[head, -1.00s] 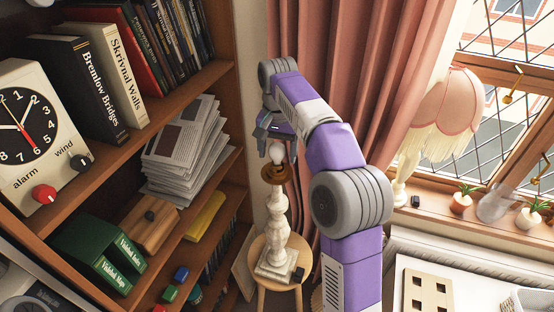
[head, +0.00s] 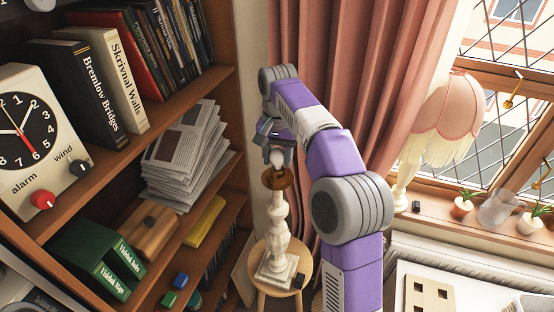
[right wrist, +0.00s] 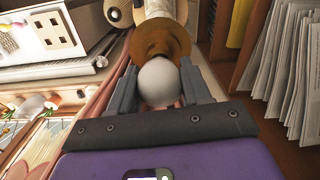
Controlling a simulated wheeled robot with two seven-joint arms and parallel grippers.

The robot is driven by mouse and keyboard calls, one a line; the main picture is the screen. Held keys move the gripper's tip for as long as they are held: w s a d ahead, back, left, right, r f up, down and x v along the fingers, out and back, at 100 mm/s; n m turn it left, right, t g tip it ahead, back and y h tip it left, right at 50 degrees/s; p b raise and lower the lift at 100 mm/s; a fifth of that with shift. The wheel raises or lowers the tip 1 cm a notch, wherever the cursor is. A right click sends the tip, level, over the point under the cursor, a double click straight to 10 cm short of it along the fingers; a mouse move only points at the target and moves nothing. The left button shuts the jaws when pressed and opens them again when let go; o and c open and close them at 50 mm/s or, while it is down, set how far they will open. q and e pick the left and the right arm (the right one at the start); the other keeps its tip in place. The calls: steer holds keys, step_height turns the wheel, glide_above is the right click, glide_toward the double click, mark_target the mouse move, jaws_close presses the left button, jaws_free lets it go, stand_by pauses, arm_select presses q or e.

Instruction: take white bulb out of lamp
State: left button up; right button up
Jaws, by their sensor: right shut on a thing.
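The white bulb (head: 277,158) sits at the top of the lamp, above its brown collar (head: 278,178). The lamp has a pale turned stone-like stem (head: 277,228) and stands upright on a small round wooden stool (head: 259,276). My right gripper (head: 277,152) reaches down from above and is shut on the bulb. In the right wrist view the bulb (right wrist: 159,82) lies between the two fingers, with the brown collar (right wrist: 160,42) just beyond it. My left gripper is not in view.
A bookshelf (head: 222,78) with books, a newspaper stack (head: 185,155) and a clock (head: 32,135) stands on the left. A pink curtain (head: 330,60) hangs behind my arm. A fringed pink lamp (head: 445,115) and potted plants stand on the windowsill (head: 430,220) at right.

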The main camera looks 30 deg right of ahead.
stand_by(0.4)
steer(key=shift+n+p, duration=0.65)
steer(key=shift+n, duration=0.15)
steer(key=shift+r+n+p, duration=0.1)
steer(key=shift+n+p, duration=0.3)
steer(key=shift+n, duration=0.4)
steer(key=shift+p, duration=0.3)
steer(key=shift+n+p, duration=0.45)
steer(key=shift+n, duration=0.35)
